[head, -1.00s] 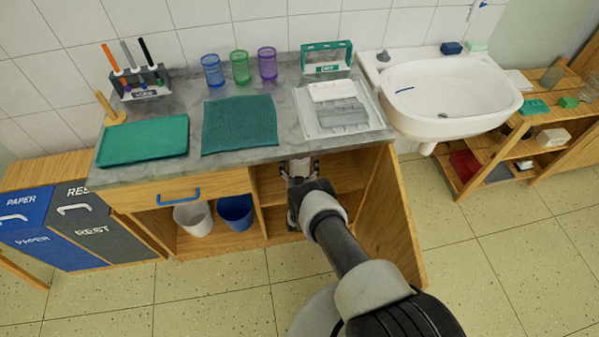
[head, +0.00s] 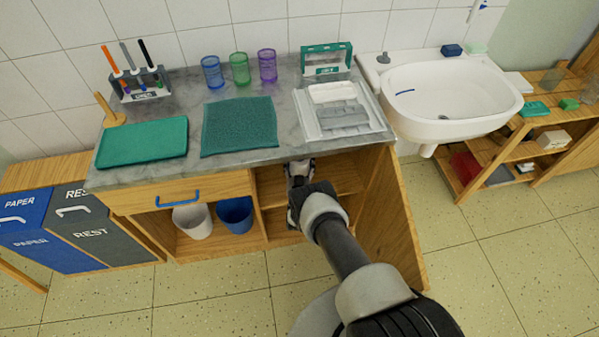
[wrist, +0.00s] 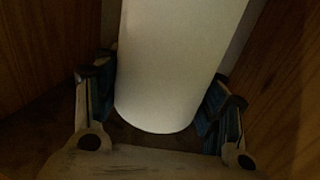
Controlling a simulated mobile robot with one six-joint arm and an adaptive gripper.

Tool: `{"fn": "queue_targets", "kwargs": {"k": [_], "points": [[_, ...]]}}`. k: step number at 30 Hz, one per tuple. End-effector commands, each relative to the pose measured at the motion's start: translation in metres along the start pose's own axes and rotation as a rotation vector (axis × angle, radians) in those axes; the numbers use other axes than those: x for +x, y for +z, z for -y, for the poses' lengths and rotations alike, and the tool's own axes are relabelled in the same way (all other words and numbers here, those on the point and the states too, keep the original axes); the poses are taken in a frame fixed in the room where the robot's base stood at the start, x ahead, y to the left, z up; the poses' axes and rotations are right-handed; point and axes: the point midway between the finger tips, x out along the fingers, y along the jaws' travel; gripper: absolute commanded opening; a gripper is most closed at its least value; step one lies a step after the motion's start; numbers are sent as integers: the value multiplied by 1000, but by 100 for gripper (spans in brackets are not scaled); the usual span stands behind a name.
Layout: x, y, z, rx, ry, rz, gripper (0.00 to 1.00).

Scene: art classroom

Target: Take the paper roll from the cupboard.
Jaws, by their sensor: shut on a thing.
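The white paper roll (wrist: 175,70) fills the middle of the wrist view, inside the wooden cupboard. My gripper (wrist: 165,95) is shut on it, with one blue-padded finger on each side of the roll. In the head view my gripper (head: 299,172) reaches into the open right-hand compartment of the cupboard (head: 386,215), under the countertop. The roll is hidden there by the counter and my own arm. The cupboard door stands open on the right.
The grey countertop (head: 290,132) overhangs the gripper. It bears a green tray (head: 143,141), a green mat (head: 239,126) and several cups. A white bin (head: 193,220) and a blue bin (head: 235,214) stand in the left compartment. The sink (head: 450,96) is at the right.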

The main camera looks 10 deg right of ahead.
Motion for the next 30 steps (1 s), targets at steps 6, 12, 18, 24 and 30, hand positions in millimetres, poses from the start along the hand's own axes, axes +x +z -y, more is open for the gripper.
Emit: {"fn": "queue_targets", "kwargs": {"k": [6,12,18,24,30], "points": [[0,0,0,0,0,1,33],[0,0,0,0,0,0,24],[0,-2,0,0,0,0,24],[0,-15,0,0,0,-1,24],[-2,-42,0,-1,-1,0,24]]}}
